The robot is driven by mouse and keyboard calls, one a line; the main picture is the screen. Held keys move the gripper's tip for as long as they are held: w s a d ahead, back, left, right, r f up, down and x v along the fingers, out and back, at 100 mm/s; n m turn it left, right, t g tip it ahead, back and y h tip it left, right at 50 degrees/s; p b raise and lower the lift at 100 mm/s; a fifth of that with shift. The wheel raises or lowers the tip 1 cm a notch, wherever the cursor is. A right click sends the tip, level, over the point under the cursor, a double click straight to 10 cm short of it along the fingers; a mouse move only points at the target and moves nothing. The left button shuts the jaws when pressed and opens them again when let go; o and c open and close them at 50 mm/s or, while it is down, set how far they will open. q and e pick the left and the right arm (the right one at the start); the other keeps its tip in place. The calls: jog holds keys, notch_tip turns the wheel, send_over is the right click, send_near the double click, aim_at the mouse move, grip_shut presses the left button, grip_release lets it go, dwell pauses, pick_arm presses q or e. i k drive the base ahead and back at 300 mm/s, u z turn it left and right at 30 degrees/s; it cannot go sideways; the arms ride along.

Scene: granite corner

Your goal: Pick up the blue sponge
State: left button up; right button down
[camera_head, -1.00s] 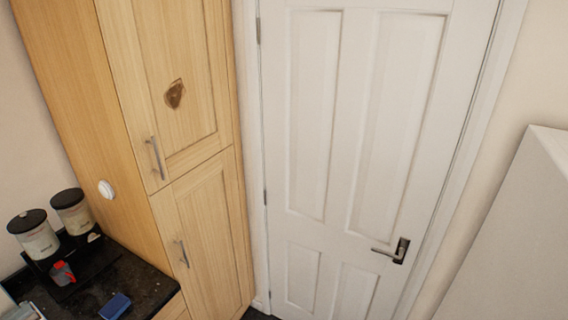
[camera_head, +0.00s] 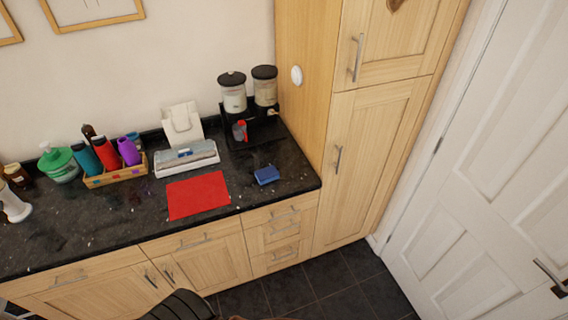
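The blue sponge (camera_head: 267,175) lies on the black granite counter (camera_head: 240,194), near its right end. It is to the right of a flat red cloth or mat (camera_head: 198,195) and apart from it. Nothing covers the sponge. Neither of my grippers can be made out in the head view.
A rack with two black-lidded canisters (camera_head: 234,93) stands behind the sponge. A tall wooden cabinet (camera_head: 365,150) bounds the counter on the right. Colored bottles in a wooden box (camera_head: 115,174) stand left. A dark slatted thing (camera_head: 180,306), unclear what, is at the bottom edge. Dark floor tiles (camera_head: 335,277) show below.

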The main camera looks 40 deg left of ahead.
aim_at(266, 175)
jog(key=z, duration=0.1)
jog(key=k, duration=0.35)
jog(key=u, duration=0.55)
jog(key=i, duration=0.6)
jog(key=u, duration=1.1)
